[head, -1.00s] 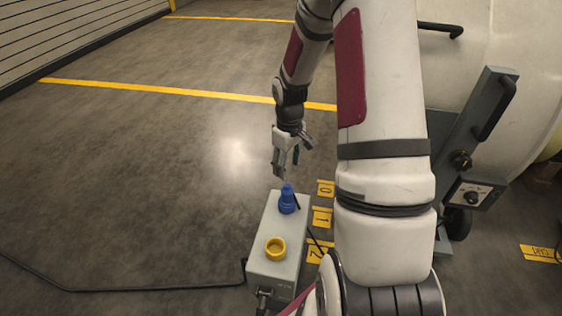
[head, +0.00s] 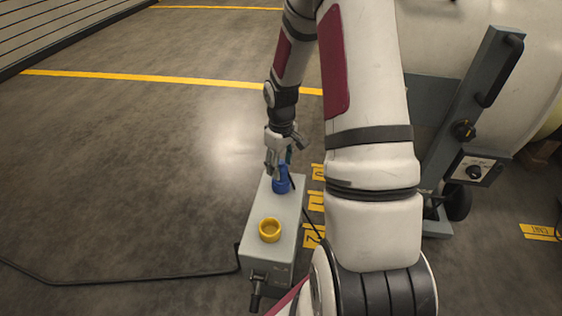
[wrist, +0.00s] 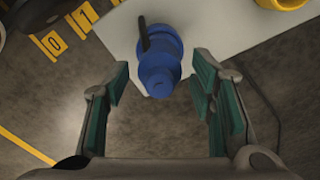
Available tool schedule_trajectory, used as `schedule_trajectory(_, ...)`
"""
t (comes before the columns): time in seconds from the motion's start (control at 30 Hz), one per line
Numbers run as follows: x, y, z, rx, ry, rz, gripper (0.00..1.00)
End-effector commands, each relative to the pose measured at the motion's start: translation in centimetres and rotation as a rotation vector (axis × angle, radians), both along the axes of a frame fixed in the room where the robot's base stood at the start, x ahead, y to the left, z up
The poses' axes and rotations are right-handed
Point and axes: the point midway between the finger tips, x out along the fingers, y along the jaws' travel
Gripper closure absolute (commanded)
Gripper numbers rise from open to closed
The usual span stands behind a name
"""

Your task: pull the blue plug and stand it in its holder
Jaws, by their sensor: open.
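The blue plug (head: 281,181) stands upright at the far end of a grey box (head: 262,258). It has a dark lever on its side, and in the wrist view the blue plug (wrist: 159,62) lies just ahead of and between the fingers. My gripper (head: 279,168) is open and empty, right at the plug's top from above. In the wrist view my gripper (wrist: 160,88) shows green pads on both sides of the plug, apart from it. A yellow ring (head: 270,230), perhaps the holder, sits on the near end of the box; its edge also shows in the wrist view (wrist: 283,4).
A black cable (head: 130,289) runs over the floor to the box. Yellow number labels (head: 314,236) lie right of the box. A grey cart with a handle (head: 480,105) and a large white body stand at the right.

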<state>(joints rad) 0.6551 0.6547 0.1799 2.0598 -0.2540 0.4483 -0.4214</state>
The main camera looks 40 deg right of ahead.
Motion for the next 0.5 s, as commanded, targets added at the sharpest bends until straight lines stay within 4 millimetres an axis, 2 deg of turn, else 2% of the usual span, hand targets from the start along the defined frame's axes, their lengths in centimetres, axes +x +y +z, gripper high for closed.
schedule_trajectory(0.17,0.02,-0.02,0.05,-0.001,-0.001,0.0,0.5)
schedule_trajectory(0.2,0.02,-0.02,0.05,-0.001,-0.001,0.0,0.54)
schedule_trajectory(0.37,0.02,-0.02,0.06,-0.001,-0.001,0.0,0.9)
schedule_trajectory(0.5,0.03,-0.03,0.08,-0.001,-0.001,0.0,0.91)
